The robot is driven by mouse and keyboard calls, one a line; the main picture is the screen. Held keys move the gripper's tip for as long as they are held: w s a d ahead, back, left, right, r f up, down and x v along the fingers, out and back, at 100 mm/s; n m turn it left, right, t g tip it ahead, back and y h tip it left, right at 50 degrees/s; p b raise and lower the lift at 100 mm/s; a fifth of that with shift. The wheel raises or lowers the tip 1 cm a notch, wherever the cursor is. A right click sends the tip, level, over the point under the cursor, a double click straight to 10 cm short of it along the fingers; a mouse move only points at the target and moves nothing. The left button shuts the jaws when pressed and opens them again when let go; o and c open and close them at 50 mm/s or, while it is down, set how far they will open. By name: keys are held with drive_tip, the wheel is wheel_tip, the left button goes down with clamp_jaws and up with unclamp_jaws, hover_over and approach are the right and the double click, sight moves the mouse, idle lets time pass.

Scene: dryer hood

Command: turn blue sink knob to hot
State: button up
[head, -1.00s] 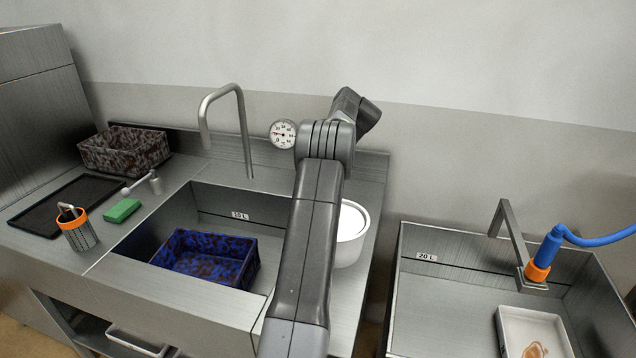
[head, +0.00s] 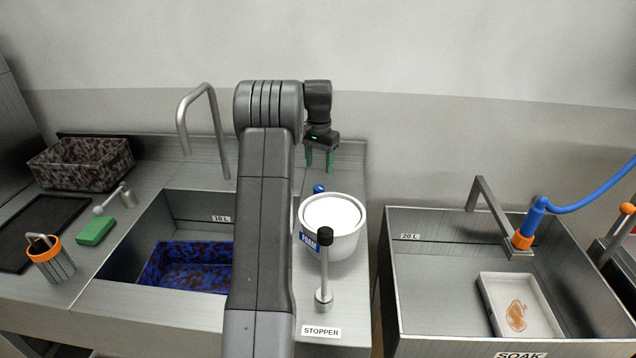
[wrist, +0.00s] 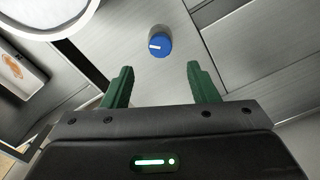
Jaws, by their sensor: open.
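The blue sink knob (wrist: 159,42) shows in the wrist view, round with a white pointer mark, on the metal counter. It lies beyond my fingertips, near the line between them. In the head view the blue knob (head: 319,188) is small, just behind the white tub, partly hidden by it. My gripper (head: 319,165) points down above the counter behind the tub, with its green fingers apart above the knob. In the wrist view my gripper (wrist: 160,75) is open and empty, not touching the knob. The metal faucet (head: 205,130) stands behind the left basin.
A white tub (head: 333,235) labelled FOAM stands close in front of the knob; its rim shows in the wrist view (wrist: 75,30). A black-topped stopper lever (head: 324,270) rises in front of it. A blue speckled crate (head: 185,265) sits in the left basin.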

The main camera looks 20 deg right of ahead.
sight(319, 187)
wheel_tip(319, 187, down, 8)
drive_tip(key=shift+f+p, duration=0.1)
drive_tip(key=shift+p, duration=0.5)
drive_tip(key=shift+c, duration=0.2)
drive_tip(key=c, duration=0.9)
